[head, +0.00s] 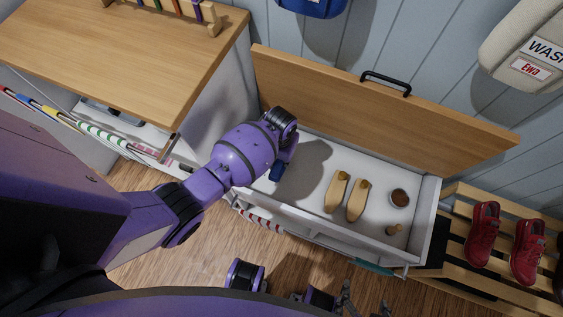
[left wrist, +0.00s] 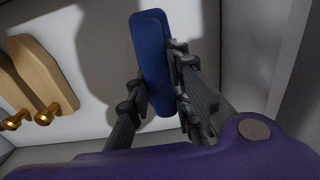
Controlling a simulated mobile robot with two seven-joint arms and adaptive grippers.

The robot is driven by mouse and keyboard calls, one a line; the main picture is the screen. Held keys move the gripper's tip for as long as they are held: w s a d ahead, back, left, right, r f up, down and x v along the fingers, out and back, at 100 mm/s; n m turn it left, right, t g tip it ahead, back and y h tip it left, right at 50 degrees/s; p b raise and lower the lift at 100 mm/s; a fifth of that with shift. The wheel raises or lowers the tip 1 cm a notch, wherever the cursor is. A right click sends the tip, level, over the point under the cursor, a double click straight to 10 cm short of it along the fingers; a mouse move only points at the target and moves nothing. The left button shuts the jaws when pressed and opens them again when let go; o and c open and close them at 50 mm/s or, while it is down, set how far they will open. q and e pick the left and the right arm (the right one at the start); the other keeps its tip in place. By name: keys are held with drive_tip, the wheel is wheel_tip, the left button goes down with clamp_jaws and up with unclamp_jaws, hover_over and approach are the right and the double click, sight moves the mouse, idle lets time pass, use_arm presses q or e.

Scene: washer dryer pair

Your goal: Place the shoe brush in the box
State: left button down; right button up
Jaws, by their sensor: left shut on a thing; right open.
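The shoe brush, a blue oblong with rounded ends, shows in the left wrist view (left wrist: 153,62) and partly in the head view (head: 276,173). My left gripper (left wrist: 161,100) is shut on it, with fingers on both sides. It is over the left part of the open white box (head: 431,219); its shadow falls on the box's floor. Its exact height is hard to tell, and no bristles show. My right gripper (head: 365,304) is open and empty at the bottom edge of the head view, partly cut off, outside the box.
The box's wooden lid (head: 400,112) stands open at the back. Inside are two wooden shoe trees (head: 338,190), a round tin (head: 399,198) and a small wooden item (head: 394,230). The floor beside the shoe trees is bare. Red shoes (head: 483,235) sit on a slatted rack at right.

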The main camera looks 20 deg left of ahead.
use_arm(q)
wheel_tip(320, 180, down, 3)
drive_tip(key=shift+f+b, duration=0.1)
drive_tip(key=shift+b, duration=0.3)
drive_tip(key=c, duration=1.6)
unclamp_jaws()
drive_tip(key=shift+s, duration=0.1)
wheel_tip(320, 180, up, 12)
drive_tip(key=p, duration=0.3)
drive_tip(key=shift+p, duration=0.4)
